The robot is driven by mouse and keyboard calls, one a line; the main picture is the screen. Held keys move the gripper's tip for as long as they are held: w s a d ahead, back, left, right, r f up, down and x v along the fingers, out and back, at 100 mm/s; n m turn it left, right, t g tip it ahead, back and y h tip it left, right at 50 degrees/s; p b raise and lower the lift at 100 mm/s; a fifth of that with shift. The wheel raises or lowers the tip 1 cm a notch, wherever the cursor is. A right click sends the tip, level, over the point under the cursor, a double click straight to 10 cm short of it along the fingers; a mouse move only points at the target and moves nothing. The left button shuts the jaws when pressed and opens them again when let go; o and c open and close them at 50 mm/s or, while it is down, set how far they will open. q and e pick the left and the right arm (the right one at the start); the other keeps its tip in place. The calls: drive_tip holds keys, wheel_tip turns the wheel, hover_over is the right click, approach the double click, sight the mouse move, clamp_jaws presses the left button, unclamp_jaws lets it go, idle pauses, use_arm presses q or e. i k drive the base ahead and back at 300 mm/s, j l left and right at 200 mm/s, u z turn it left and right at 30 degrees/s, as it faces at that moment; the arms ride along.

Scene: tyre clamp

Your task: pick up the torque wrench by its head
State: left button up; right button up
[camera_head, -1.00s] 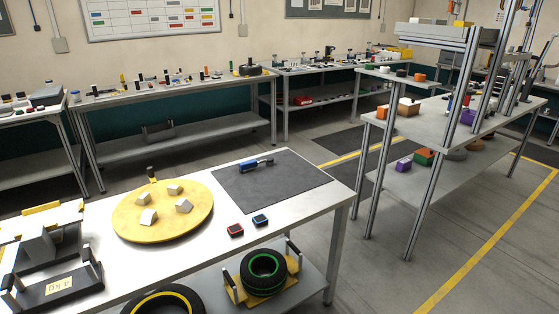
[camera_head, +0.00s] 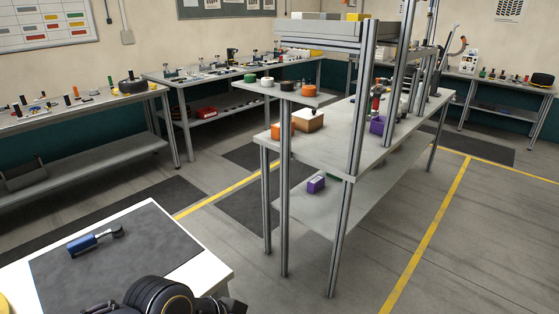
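The tool that looks like the torque wrench (camera_head: 93,241) lies on the dark grey mat (camera_head: 130,270) on the near white table. It has a thick blue part at the left, a short silvery shank and a dark rounded end at the right. I cannot tell for sure which end is the head. Nothing touches it except the mat. A black arm part of mine with a gold ring (camera_head: 160,298) shows at the bottom edge, in front of the mat and well below the tool. No gripper fingers can be made out in the picture.
The near table's right corner (camera_head: 222,272) is at the bottom. A metal shelf rack (camera_head: 345,125) with coloured parts stands to the right, across a floor gap. Benches with tools (camera_head: 90,105) line the back wall. The mat around the tool is clear.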

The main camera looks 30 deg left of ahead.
sight(117, 232)
drive_tip(key=i+l, duration=0.1)
drive_tip(key=i, duration=0.95)
drive_tip(key=i+u, duration=0.25)
drive_tip(key=u, duration=0.15)
drive_tip(key=i+u, duration=0.2)
drive_tip(key=u, duration=0.2)
drive_tip(key=i+l+u, duration=0.1)
drive_tip(key=i+u, duration=0.15)
drive_tip(key=u, duration=0.15)
drive_tip(key=i+j+u, duration=0.15)
drive_tip(key=i+u, duration=0.25)
drive_tip(key=i+j+u, duration=0.1)
drive_tip(key=u, duration=0.3)
drive_tip(key=i+l+u, duration=0.1)
drive_tip(key=i+u, duration=0.3)
drive_tip(key=i+l+u, duration=0.15)
drive_tip(key=i+u, duration=0.25)
drive_tip(key=k, duration=0.1)
